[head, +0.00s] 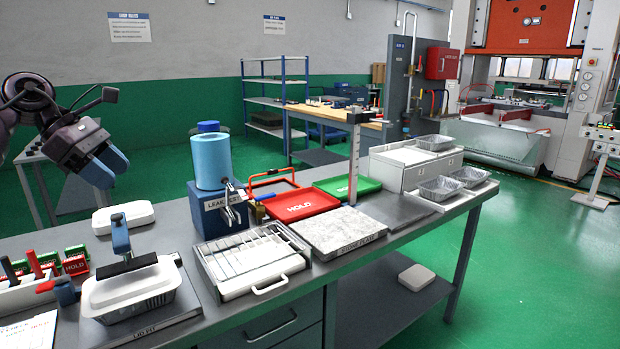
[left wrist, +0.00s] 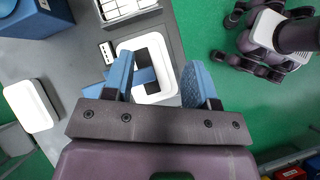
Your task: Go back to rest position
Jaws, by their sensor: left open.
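My left gripper (head: 110,169) is raised in the air at the left of the head view, above the back left part of the bench. Its blue fingers are apart with nothing between them; the left wrist view also shows the open gripper (left wrist: 160,82). Below it, a foil tray (head: 135,302) with a white lid (head: 105,288) sits on a grey plate at the bench's front left. A tool with a blue handle (head: 121,238) and black bar stands on the lid. The lid (left wrist: 157,50) also shows beyond my fingers in the left wrist view. My right gripper is not in view.
Another white lid (head: 123,217) lies behind the tray. A blue cylinder on a leak test box (head: 215,215), a wire rack (head: 252,262), a stone plate (head: 338,231) and red and green trays stand to the right. Red-handled items (head: 35,264) are at far left.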

